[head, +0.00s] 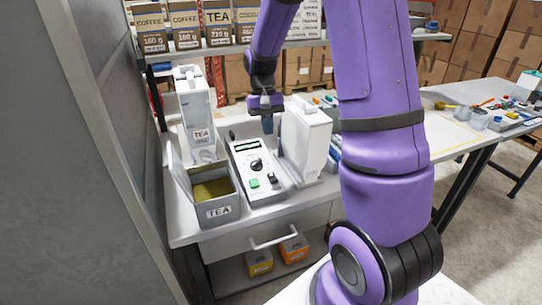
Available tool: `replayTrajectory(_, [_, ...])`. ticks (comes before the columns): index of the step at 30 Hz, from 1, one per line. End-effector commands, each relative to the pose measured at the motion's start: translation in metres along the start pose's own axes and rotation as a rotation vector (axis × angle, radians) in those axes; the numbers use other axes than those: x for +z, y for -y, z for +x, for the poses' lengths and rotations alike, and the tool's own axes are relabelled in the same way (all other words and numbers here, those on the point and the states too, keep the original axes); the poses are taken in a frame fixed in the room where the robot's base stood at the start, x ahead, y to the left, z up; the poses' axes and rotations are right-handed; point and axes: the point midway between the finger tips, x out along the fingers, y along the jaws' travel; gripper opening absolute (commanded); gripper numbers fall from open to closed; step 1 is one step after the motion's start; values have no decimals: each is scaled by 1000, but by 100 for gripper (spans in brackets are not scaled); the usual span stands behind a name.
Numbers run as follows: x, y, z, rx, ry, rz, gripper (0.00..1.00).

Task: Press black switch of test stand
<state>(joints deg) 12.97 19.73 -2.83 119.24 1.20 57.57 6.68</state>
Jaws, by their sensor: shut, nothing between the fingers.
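The test stand (258,172) is a pale, slanted box on the counter with a dark display at its top, a round black knob and a green button (254,183). A black switch (272,178) sits at its lower right, to the right of the green button. My gripper (267,126) is shut and empty, pointing down above the counter, behind and above the test stand's upper right. It is apart from the switch. Nothing hides the switch in the head view.
A white dispenser (306,139) stands close to the right of the test stand. Another dispenser (197,112) labelled TEA stands at back left. An open grey TEA bin (219,211) is at left. A shelf with cartons (218,24) runs above. A grey wall rises at far left.

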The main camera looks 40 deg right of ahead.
Motion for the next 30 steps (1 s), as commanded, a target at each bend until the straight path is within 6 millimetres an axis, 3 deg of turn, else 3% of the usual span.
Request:
replayTrajectory(21, [7, 2, 2, -3, -4, 1114, 0])
replayTrajectory(30, [8, 2, 3, -5, -4, 1405, 0])
